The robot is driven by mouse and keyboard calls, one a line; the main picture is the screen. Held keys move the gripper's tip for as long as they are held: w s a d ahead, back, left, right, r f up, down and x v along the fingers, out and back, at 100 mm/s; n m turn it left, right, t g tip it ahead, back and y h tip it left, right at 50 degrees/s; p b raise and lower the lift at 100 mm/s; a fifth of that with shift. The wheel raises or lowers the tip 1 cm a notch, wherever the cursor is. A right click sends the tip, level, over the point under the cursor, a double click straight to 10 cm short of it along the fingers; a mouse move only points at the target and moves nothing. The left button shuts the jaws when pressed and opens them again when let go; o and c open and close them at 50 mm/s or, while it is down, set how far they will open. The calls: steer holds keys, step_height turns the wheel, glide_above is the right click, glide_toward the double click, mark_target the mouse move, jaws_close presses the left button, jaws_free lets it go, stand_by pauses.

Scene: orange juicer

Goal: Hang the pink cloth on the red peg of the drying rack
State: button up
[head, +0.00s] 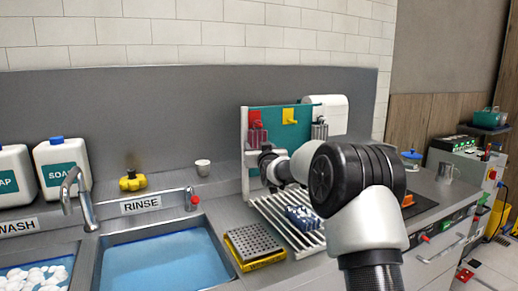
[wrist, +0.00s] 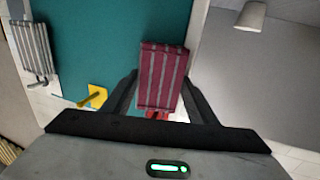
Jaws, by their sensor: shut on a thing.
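The pink cloth, dark pink with grey stripes, is between the fingers of my gripper (wrist: 160,84) in the wrist view (wrist: 162,65). My gripper is shut on it. In the head view the cloth (head: 258,138) is upright against the left side of the teal board of the drying rack (head: 276,131), just below the red peg (head: 255,118). The red peg (wrist: 157,115) shows at the cloth's edge in the wrist view. I cannot tell whether the cloth is on the peg or only in front of it.
A yellow peg (head: 289,116) on the board is bare. A grey striped cloth (head: 319,131) hangs at the board's right side. Below is a slatted tray (head: 270,212) with a blue patterned item (head: 302,217). A white cup (head: 202,168) stands left of the rack.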

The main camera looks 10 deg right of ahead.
stand_by(0.4)
steer(key=o, duration=1)
steer(key=s+f+g, duration=0.3)
steer(key=s+g, duration=0.1)
steer(key=s, duration=1.6)
steer(key=s+d+f+g+h, duration=0.1)
steer(key=s+f+g, duration=0.25)
steer(key=s, duration=1.55)
steer(key=s+f+g, duration=0.2)
steer(key=s+g, duration=0.3)
steer(key=s, duration=1.5)
step_height(320, 180, up, 20)
steer(key=p, duration=2.1)
steer(key=shift+w+d+r+m, duration=0.2)
steer(key=shift+w+r+m, duration=0.05)
steer(key=shift+w+m, duration=0.05)
